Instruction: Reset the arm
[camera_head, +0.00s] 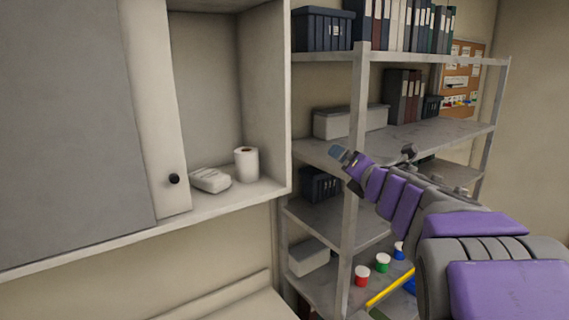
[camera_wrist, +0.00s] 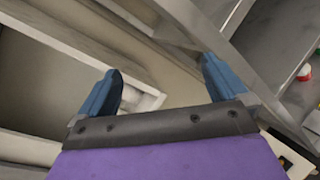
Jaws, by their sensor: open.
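My arm, purple and grey, reaches in from the right in the head view, in front of the metal shelf. My gripper (camera_head: 342,154) is at its far end, small in that view. In the wrist view my gripper (camera_wrist: 160,92) shows two blue fingers spread well apart, with nothing between them. It is clear of the shelf and the cabinet as far as I can see.
An open wall cabinet (camera_head: 262,95) holds a white roll (camera_head: 246,163) and a white packet (camera_head: 211,180). The metal shelf (camera_head: 352,190) carries binders, boxes and several small lidded containers, including a red one (camera_head: 362,276). A counter (camera_head: 215,304) lies below the cabinet.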

